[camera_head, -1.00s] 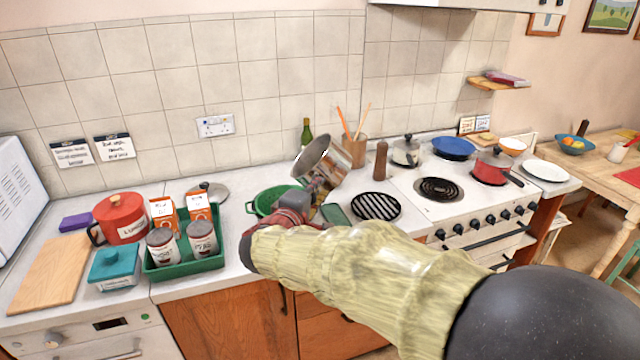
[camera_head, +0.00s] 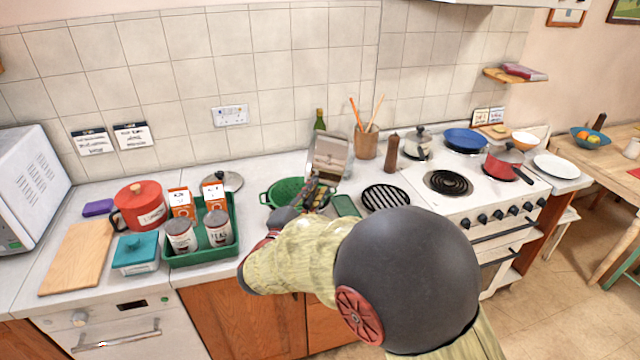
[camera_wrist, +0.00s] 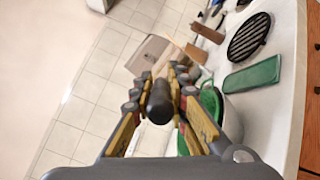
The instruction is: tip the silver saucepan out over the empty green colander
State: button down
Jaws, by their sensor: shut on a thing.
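The silver saucepan (camera_head: 330,147) is tilted on its side in the air above the counter, behind my gripper (camera_head: 317,188) in the head view. Its shiny wall reflects the surroundings; its mouth and inside cannot be made out. My gripper is shut on the saucepan's dark handle (camera_wrist: 160,103), which points at the wrist camera. The saucepan body (camera_wrist: 150,53) shows beyond the fingers. The green colander (camera_head: 276,192) stands on the counter below and to the left of the saucepan, partly hidden by my gripper. It also shows at the right in the wrist view (camera_wrist: 211,99).
A green tray (camera_head: 200,255) with tins and cartons stands left of the colander. A green block-like item (camera_head: 345,206), a black grill rack (camera_head: 386,198), a utensil pot (camera_head: 366,143) and a bottle (camera_head: 319,120) stand close by. The stove (camera_head: 480,195) is to the right.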

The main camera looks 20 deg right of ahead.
jog(key=shift+w+a+f+n+t+p, duration=0.1)
jog(key=shift+a+f+n+t+p, duration=0.1)
jog(key=shift+a+f+n, duration=0.25)
jog(key=shift+w+a+f+n+t+p, duration=0.1)
jog(key=shift+a+f+n+t, duration=0.15)
jog(key=shift+n, duration=0.4)
jog(key=w+a+f+n+t+y+p, duration=0.1)
jog(key=a+n+t, duration=0.3)
jog(key=n, duration=0.6)
jog(key=shift+w+a+f+p, duration=0.3)
jog(key=shift+a+p, duration=0.35)
jog(key=shift+a, duration=0.25)
jog(key=shift+r+p, duration=1.35)
jog(key=shift+r, duration=0.7)
jog(key=shift+f, duration=0.15)
